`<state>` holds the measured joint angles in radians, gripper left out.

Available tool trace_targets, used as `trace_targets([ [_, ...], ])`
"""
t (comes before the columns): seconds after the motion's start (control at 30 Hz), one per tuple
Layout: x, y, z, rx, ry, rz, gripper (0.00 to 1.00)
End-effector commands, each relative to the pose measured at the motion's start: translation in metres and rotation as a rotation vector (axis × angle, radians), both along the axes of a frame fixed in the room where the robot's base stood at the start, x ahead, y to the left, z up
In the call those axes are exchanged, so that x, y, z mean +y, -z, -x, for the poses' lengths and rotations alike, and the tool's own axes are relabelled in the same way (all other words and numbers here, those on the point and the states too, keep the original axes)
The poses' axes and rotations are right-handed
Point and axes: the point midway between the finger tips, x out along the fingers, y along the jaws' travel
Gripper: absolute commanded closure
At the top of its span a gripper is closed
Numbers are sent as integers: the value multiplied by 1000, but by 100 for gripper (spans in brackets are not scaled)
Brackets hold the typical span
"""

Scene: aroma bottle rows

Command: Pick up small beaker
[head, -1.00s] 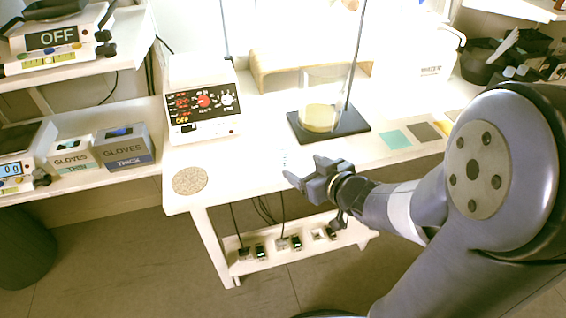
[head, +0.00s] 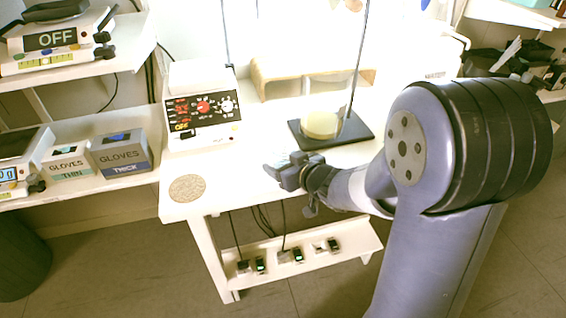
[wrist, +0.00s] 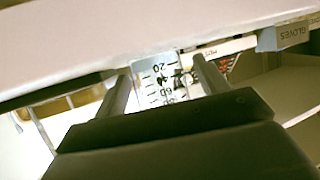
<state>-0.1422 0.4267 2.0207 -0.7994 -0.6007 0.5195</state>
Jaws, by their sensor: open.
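My gripper (head: 280,172) is over the front part of the white table (head: 235,190), with its jaws apart. In the wrist view, my open gripper (wrist: 160,76) shows one finger on each side of a clear glass beaker (wrist: 158,88) with black graduation marks and numbers. The beaker appears between or just beyond the fingers; its exact depth and any contact cannot be told. In the head view the clear beaker is too faint and too covered by my gripper to make out well.
A hotplate device (head: 200,108) with a red display stands at the table's back left. A cork mat (head: 187,188) lies at the front left corner. A larger glass with yellowish contents (head: 320,124) sits on a dark stand base (head: 352,130). Glove boxes (head: 122,152) stand on the left shelf.

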Motion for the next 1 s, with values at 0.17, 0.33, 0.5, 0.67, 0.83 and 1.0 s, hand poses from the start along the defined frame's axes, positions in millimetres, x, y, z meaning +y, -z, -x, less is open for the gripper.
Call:
trace_targets([
  [0.17, 0, 0, 0, 0, 0, 0, 36],
  [0.33, 0, 0, 0, 1, 0, 1, 50],
  [0.5, 0, 0, 1, 1, 0, 1, 64],
  [0.67, 0, 0, 1, 1, 0, 1, 77],
  [0.83, 0, 0, 0, 0, 0, 0, 79],
  [1.0, 0, -9, 0, -1, 0, 0, 79],
])
